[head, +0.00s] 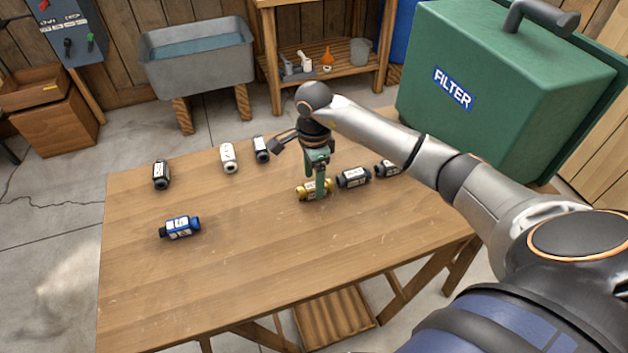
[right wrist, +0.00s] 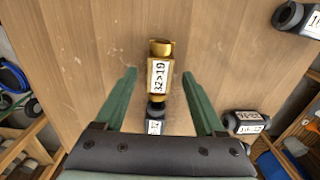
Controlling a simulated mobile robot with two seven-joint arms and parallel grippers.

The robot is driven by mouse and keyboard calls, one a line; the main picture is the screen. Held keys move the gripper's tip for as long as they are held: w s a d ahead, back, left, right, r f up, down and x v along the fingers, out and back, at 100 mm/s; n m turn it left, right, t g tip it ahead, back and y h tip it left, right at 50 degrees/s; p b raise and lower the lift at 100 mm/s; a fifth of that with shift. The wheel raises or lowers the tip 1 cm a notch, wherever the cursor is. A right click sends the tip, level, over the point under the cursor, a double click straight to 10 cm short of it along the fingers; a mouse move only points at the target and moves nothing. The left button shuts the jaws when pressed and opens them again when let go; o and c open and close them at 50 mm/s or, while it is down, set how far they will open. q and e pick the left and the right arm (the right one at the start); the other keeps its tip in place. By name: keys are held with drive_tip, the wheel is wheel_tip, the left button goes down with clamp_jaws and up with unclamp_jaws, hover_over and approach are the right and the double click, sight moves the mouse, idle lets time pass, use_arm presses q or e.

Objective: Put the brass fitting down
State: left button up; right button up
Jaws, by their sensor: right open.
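In the right wrist view the brass fitting (right wrist: 160,76) has a white label reading 32x19. It shows between the two green fingertips, with a gap on each side, so the right gripper (right wrist: 159,74) is open. My left gripper is in neither view.
A black fitting (head: 353,177) lies close to the right of the brass one, with another (head: 387,169) beyond. Several more fittings lie to the left, including a blue one (head: 180,228). A green FILTER case (head: 500,110) stands behind at right. The table's front is clear.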

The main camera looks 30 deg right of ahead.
wheel_tip(320, 180, up, 11)
idle(0.3)
